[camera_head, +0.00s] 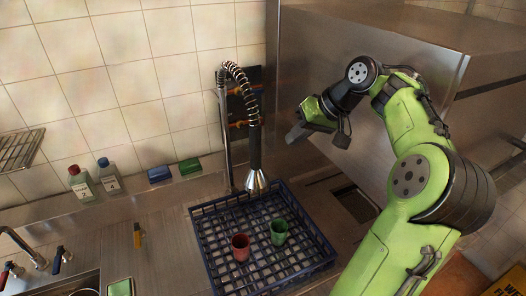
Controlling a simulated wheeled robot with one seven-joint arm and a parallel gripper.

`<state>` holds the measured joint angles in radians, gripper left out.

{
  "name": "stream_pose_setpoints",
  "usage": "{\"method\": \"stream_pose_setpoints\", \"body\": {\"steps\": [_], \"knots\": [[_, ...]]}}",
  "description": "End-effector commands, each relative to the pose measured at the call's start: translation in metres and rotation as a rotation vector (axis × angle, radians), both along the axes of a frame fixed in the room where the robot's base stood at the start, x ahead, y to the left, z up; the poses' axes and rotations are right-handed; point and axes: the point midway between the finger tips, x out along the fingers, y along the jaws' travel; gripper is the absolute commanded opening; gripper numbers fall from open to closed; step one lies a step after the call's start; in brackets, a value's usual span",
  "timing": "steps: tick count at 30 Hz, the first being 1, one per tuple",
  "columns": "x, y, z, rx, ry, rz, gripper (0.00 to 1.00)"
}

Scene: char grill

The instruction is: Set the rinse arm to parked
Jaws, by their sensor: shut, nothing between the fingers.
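The rinse arm (253,150) rises from the counter by the tiled wall. Its coiled spring hose arches over to the right, and its black handle hangs down with a silver spray head at the bottom. The spray head is over the back part of a blue rack (196,232). My gripper (294,138) is shut and empty, to the right of the spray handle and apart from it. It is in front of the big steel hood, and its fingertips point down and left.
The rack holds a red cup (240,247) and a green cup (279,232). Two bottles (82,184), a blue sponge (160,175) and a green sponge (190,167) line the back ledge. The steel machine (330,70) stands behind my gripper. A sink tap (25,250) is at the far left.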

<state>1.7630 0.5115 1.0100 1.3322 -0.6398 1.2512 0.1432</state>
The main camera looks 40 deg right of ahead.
Motion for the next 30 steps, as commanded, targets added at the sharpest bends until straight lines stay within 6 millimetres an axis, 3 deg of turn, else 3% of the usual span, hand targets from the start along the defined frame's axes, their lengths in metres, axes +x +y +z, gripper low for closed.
{"method": "stream_pose_setpoints", "body": {"steps": [8,21,30], "knots": [[0.005,0.004,-0.010,0.001,0.004,0.003,0.00],[0.050,0.024,-0.077,0.000,0.005,0.003,0.00],[0.056,0.025,-0.083,-0.002,0.004,0.000,0.00]]}}
